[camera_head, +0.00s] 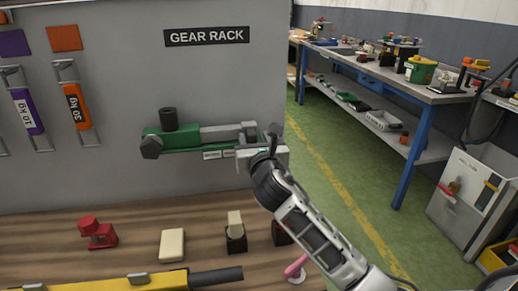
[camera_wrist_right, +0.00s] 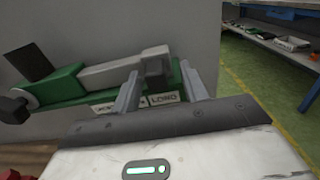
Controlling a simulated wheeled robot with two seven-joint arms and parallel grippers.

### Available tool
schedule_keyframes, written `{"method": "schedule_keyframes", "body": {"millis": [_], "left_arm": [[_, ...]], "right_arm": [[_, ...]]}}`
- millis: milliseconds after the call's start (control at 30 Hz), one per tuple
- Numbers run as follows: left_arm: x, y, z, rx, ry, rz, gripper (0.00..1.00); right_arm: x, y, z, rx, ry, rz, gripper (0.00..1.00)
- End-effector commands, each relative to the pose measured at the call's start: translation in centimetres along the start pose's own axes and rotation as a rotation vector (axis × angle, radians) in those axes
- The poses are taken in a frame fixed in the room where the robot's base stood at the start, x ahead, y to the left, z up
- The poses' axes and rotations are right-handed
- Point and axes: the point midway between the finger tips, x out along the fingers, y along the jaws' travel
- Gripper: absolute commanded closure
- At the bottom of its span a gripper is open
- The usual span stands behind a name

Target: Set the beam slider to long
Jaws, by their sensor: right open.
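The beam device is a green body (camera_head: 180,140) on the grey panel, with a light grey bar (camera_head: 222,132) along it. In the right wrist view the grey bar (camera_wrist_right: 115,70) ends in a dark block (camera_wrist_right: 155,68), seemingly the slider. A white label reading LONG (camera_wrist_right: 165,98) sits below that block; a second label to its left is partly hidden by a finger. My right gripper (camera_head: 250,140) is at the right end of the device. In the wrist view its open fingers (camera_wrist_right: 160,78) stand either side of the dark block; contact cannot be told. My left gripper is out of view.
A wooden bench below holds a red part (camera_head: 97,232), a cream block (camera_head: 172,245) and a yellow tool (camera_head: 135,281). Orange (camera_head: 77,106) and purple (camera_head: 27,111) handles hang at left. Green floor (camera_head: 345,165) lies open to the right.

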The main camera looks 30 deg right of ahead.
Motion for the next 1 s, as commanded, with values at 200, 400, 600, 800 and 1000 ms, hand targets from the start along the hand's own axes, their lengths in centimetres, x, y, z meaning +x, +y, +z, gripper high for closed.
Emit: {"method": "schedule_keyframes", "body": {"millis": [200,400,600,800,1000], "left_arm": [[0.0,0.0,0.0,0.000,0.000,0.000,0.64],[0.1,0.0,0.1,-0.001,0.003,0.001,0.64],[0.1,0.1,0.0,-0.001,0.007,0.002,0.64],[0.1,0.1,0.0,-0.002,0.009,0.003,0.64],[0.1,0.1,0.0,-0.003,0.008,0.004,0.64]], "right_arm": [[-3.4,0.0,-0.1,-0.003,0.001,0.003,0.56],[-8.4,0.0,-0.1,-0.001,0.002,0.003,0.56],[-12.7,0.0,-0.1,-0.001,0.001,0.002,0.56],[-15.1,-0.1,-0.1,-0.001,0.000,-0.001,0.56],[-15.7,-0.1,0.0,0.000,-0.001,-0.002,0.56]]}}
